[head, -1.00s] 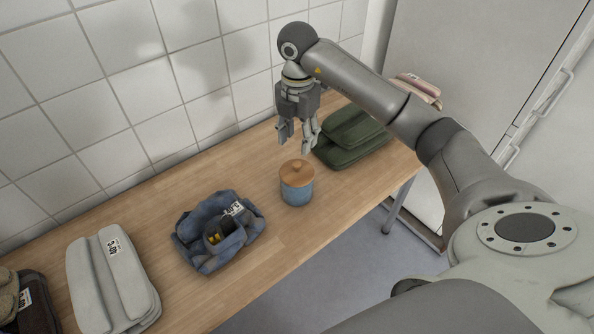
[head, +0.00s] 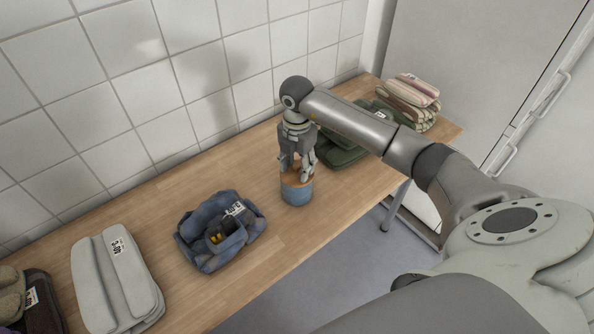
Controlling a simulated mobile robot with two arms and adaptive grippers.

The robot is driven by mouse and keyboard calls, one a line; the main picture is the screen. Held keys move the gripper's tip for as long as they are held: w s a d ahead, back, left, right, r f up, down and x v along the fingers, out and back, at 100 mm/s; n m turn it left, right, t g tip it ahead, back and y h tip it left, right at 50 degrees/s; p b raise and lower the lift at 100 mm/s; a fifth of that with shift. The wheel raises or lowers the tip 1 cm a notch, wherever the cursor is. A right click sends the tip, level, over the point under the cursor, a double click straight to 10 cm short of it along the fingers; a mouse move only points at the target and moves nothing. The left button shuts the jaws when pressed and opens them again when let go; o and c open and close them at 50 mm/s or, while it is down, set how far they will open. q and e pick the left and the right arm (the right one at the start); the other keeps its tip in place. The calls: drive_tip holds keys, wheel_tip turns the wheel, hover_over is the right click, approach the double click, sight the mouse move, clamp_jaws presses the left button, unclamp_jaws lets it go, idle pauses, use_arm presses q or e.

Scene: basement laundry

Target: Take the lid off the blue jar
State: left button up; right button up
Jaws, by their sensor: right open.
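The blue jar (head: 297,194) stands upright on the wooden table, near its front edge. Its wooden lid (head: 290,181) sits on top and is partly hidden by my fingers. My right gripper (head: 297,176) points straight down over the jar, with its open fingers at the lid, around where the knob is. The knob is hidden, and I cannot tell whether the fingers touch it. My left gripper is not in view.
On the wooden table (head: 185,291), a blue cloth bundle (head: 217,232) with dark and yellow items lies left of the jar. Grey folded cloth (head: 112,280) lies further left. Green folded cloth (head: 344,150) and striped cloth (head: 410,100) lie behind right. The tiled wall (head: 130,110) borders the back.

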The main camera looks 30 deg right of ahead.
clamp_jaws()
drive_tip(key=shift+r, duration=0.15)
